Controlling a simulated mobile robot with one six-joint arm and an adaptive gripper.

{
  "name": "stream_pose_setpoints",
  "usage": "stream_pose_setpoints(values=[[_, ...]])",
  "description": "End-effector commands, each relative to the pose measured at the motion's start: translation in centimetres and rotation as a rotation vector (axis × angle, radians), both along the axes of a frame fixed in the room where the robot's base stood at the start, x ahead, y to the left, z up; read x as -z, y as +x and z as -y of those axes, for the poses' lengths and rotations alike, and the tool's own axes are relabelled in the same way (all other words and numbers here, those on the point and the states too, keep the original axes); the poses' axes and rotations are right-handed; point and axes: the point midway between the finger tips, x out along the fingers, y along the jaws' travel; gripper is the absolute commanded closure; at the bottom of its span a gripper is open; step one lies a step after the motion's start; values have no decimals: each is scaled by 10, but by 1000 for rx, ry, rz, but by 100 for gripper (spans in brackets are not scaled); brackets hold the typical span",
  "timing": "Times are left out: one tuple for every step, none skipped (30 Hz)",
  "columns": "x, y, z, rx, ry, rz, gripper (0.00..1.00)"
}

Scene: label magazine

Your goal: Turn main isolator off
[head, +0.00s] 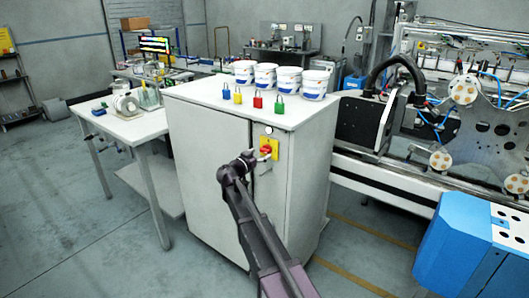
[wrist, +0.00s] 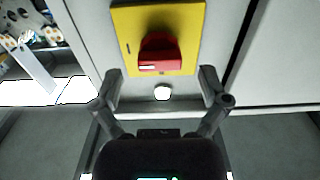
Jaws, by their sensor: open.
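The main isolator is a red rotary handle (head: 265,150) on a yellow plate (head: 275,148), fixed to the front of the white cabinet (head: 210,150). In the wrist view the red handle (wrist: 160,53) stands on its yellow plate (wrist: 190,18), with a small white mark at its lower left end. My gripper (wrist: 160,88) is open and empty. Its fingertips stand apart on either side, just below the handle in that view, and do not appear to touch it. In the head view my gripper (head: 249,158) is close to the plate and partly covers its left side.
A small white round fitting (wrist: 162,92) shows between my fingers. On the cabinet top stand several white tubs (head: 290,82) and coloured padlocks, including a red one (head: 257,102). A white table (head: 120,122) stands left, a machine (head: 450,140) right. Floor in front is clear.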

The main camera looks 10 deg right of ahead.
Motion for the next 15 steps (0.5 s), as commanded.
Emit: stream_pose_setpoints(values=[[0, 6, 5, 2, 0, 0, 6], [0, 8, 7, 2, 0, 0, 6], [0, 11, 10, 2, 0, 0, 6], [0, 13, 12, 2, 0, 0, 6], [0, 14, 14, 2, 0, 0, 6], [0, 16, 15, 1, 0, 0, 6], [0, 17, 16, 1, 0, 0, 6], [0, 18, 17, 0, 0, 0, 6], [0, 19, 18, 0, 0, 0, 6], [0, 19, 19, 0, 0, 0, 6], [0, 19, 19, 0, 0, 0, 6], [0, 20, 20, 0, 0, 0, 6], [0, 20, 20, 0, 0, 0, 6], [0, 20, 20, 0, 0, 0, 6], [0, 20, 20, 0, 0, 0, 6]])
